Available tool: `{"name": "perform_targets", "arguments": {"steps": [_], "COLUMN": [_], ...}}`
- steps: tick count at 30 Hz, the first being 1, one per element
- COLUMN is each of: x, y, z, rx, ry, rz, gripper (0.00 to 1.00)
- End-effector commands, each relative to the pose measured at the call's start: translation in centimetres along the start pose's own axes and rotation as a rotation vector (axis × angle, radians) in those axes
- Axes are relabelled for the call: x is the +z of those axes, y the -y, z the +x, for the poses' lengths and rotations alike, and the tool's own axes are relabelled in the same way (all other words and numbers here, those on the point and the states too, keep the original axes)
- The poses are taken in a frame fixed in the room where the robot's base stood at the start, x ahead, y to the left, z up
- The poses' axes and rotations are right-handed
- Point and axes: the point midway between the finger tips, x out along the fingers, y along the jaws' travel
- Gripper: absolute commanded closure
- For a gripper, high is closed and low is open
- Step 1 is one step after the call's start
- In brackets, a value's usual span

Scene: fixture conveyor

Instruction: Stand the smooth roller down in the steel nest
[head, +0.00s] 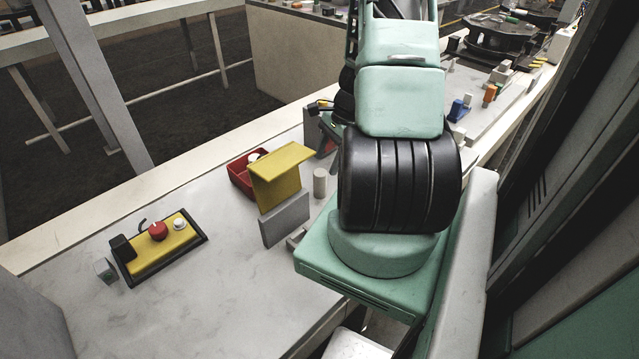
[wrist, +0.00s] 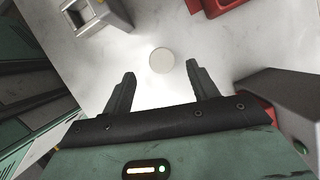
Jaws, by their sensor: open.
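The smooth roller (head: 320,183) is a pale grey cylinder standing upright on the worktop in the head view. In the wrist view its round top (wrist: 161,60) shows from above. My gripper (wrist: 160,70) is open and empty, with its fingertips to either side of the roller's top in the picture; the height between them is unclear. What looks like the steel nest (wrist: 88,16) is a grey block with a square opening at the upper left of the wrist view. The opening looks empty. My arm hides the gripper in the head view.
A yellow bent plate (head: 281,172) on a grey block (head: 285,220) stands just left of the roller, with a red bin (head: 240,179) behind. A yellow control box (head: 160,246) with a red button lies farther left. Bare worktop lies between.

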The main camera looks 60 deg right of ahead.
Motion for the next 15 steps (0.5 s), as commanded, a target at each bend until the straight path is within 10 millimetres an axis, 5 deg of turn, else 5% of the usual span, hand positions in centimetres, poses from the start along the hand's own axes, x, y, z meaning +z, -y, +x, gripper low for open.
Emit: {"name": "perform_targets", "arguments": {"steps": [15], "x": [0.0], "y": [0.2], "z": [5.0], "rx": [0.002], "ry": [0.003], "rz": [0.001], "gripper": [0.41]}}
